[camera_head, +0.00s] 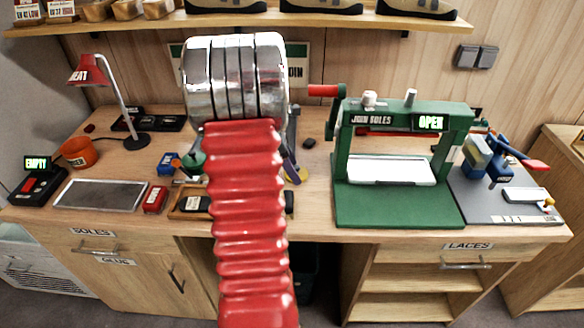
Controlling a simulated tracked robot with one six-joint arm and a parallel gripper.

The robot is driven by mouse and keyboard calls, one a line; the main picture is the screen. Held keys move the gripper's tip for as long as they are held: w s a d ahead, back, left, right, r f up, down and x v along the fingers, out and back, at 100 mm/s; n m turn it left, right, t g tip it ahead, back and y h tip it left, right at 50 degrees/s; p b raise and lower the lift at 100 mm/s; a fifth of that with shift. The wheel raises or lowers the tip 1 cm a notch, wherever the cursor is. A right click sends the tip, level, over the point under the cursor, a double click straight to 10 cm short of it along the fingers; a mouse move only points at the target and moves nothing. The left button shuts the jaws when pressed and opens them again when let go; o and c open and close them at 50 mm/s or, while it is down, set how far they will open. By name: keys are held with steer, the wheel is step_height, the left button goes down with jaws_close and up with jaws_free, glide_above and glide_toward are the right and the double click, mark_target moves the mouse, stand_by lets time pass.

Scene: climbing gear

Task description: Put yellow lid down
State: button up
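My red ribbed arm with chrome rings at its top rises through the middle of the view. My gripper is hidden behind it, so its fingers and anything in them do not show. A small yellow piece (302,175) shows on the bench just right of my arm, beside a dark purple strip. It is mostly covered, and I cannot tell whether it is the yellow lid. No other clear yellow lid shows.
A green press (400,208) marked "JOIN SOLES" stands right of my arm, with a blue tool (485,160) on a grey plate beyond it. A red lamp (88,70), orange pot (77,152), grey tray (100,195) and red box (154,200) stand left.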

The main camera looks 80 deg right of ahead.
steer(key=o, duration=1)
steer(key=shift+f, duration=0.1)
steer(key=v, duration=1.2)
steer(key=shift+w+a, duration=0.1)
